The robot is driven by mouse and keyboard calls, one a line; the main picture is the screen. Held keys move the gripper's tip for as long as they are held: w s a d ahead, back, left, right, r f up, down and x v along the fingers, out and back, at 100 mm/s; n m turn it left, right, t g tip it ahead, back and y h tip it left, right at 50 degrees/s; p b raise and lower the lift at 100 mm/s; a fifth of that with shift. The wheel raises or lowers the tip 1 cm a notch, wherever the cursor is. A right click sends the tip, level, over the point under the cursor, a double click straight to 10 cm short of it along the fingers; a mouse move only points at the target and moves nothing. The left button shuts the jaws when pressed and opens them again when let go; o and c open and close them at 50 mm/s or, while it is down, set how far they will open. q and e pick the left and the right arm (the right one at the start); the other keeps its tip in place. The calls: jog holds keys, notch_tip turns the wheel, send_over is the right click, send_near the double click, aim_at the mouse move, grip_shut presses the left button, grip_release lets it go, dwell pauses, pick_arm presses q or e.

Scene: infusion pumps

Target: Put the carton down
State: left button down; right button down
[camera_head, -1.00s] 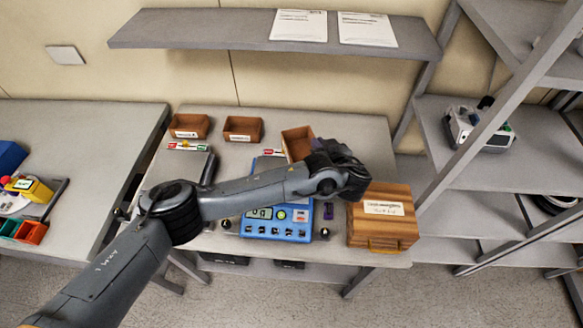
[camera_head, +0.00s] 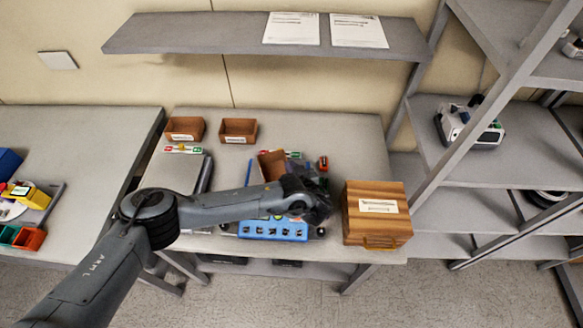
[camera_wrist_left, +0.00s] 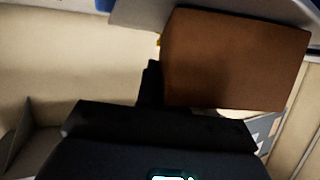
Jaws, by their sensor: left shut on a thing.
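The carton, a brown open-topped box (camera_head: 272,164), shows just beyond my left gripper in the head view, above the table behind the blue pump. My left gripper (camera_head: 312,196) is shut on it; the fingers are dark and hard to make out. In the left wrist view the carton (camera_wrist_left: 236,60) fills the upper right, tilted in the picture, beyond the dark gripper body (camera_wrist_left: 160,130). I cannot tell whether its underside touches anything. My right gripper is not in view.
The blue pump (camera_head: 272,231) lies partly under my left arm. Two brown bins (camera_head: 186,130) (camera_head: 238,131) stand at the table's back. A striped wooden box (camera_head: 375,213) stands at the right. Small red and green items lie behind the carton. The table's back right is bare.

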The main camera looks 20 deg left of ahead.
pick_arm(q)
jog(key=shift+f, duration=0.15)
jog(key=c, duration=1.3)
grip_release()
